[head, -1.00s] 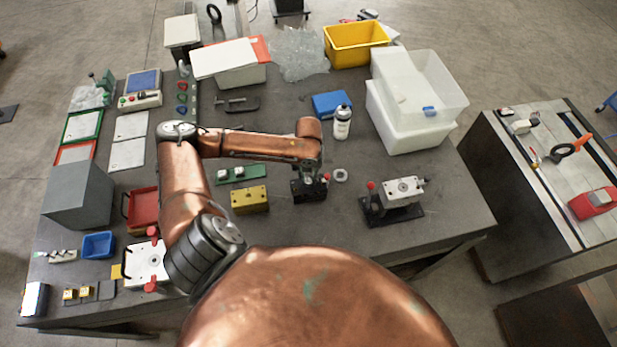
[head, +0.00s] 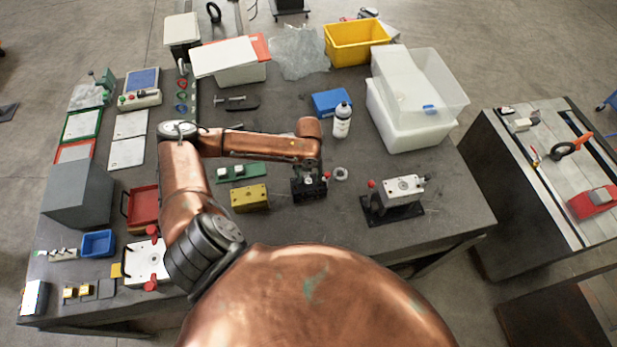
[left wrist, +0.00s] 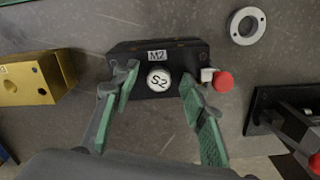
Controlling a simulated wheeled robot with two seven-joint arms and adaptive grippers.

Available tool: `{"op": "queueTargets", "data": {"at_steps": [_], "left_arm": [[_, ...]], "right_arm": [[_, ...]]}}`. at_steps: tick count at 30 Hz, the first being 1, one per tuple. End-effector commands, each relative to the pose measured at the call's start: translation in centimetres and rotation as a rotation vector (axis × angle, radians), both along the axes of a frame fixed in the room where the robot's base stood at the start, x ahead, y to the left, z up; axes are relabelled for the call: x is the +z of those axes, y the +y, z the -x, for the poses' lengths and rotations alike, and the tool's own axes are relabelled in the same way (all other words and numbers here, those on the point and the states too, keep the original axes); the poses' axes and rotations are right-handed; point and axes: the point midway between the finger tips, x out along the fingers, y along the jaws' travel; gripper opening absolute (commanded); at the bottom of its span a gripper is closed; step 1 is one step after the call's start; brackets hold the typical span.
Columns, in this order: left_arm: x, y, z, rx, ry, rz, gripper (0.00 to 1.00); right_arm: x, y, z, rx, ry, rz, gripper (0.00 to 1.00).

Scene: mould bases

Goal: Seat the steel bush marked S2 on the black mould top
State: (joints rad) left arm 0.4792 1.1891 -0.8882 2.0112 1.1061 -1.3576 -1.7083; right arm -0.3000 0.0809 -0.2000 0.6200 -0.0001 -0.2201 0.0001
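The black mould top (left wrist: 180,55), labelled M2, is at the top centre of the left wrist view. In the head view the black mould top (head: 312,194) is partly hidden under my left gripper (head: 309,178). The steel bush (left wrist: 158,79), a round pale disc marked S2, shows face up at the black block; how deep it sits cannot be told. My left gripper (left wrist: 157,86) is open, its green-padded fingers on either side of the bush with visible gaps. My right gripper is not in view.
A red knob (left wrist: 223,81) sits just right of the black block. A steel ring (left wrist: 247,26) lies beyond it. A yellow block (left wrist: 35,78) stands left. A black stand (head: 392,214) with a grey block is to the right. A white bottle (head: 342,121) stands behind.

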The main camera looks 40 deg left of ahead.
Motion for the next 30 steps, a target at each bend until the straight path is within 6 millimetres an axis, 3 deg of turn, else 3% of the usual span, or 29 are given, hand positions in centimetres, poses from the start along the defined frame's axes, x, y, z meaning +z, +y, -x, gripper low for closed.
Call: {"op": "queueTargets", "data": {"at_steps": [11,24,30], "left_arm": [[0.9,0.1,-0.1,0.000,-0.001,0.000,0.41],[9.3,0.1,0.0,-0.001,-0.002,-0.001,0.41],[11.5,0.0,0.0,0.000,-0.001,-0.001,0.41]], "right_arm": [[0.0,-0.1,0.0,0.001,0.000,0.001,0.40],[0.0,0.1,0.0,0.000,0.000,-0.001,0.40],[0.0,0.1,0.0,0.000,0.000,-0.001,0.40]]}}
